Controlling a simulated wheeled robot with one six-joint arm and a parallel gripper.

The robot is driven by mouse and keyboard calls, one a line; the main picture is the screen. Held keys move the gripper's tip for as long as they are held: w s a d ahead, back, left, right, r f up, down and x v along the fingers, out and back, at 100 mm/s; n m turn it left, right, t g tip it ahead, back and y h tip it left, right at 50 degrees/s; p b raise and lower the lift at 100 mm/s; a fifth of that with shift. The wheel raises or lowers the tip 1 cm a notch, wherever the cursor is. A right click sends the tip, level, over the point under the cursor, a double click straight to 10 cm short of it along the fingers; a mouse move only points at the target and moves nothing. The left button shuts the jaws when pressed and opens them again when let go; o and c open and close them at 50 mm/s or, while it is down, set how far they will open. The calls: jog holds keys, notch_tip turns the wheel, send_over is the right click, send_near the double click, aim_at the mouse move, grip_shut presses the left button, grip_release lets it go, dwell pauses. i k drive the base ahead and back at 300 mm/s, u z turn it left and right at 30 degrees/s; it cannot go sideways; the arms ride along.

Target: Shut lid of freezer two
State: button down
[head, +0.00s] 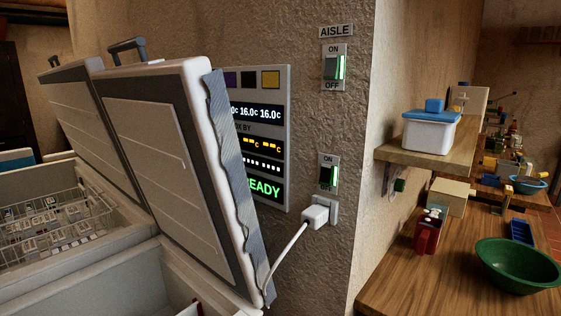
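Two chest freezer lids stand raised and tilted, side by side: a nearer one (160,165) and a farther one (98,128) to its left. Each has a dark handle at its top edge, the nearer handle (127,48) and the farther handle (53,61). A ragged grey strip (232,170) runs along the nearer lid's right edge. Below them are the open nearer compartment (165,275) and the left compartment with a wire basket (60,222) of small items. No number shows, so I cannot tell which is freezer two. My gripper is not in view.
A wall panel (262,140) reads READY behind the nearer lid. A white cable runs from a plug (316,213) down beside the freezer. At right, a wooden counter (440,285) holds a green bowl (515,265); a shelf above bears a white tub (430,133).

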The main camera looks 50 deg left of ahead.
aim_at(172, 122)
jog(key=z, duration=0.05)
jog(key=i, duration=0.6)
jog(key=u, duration=3.9)
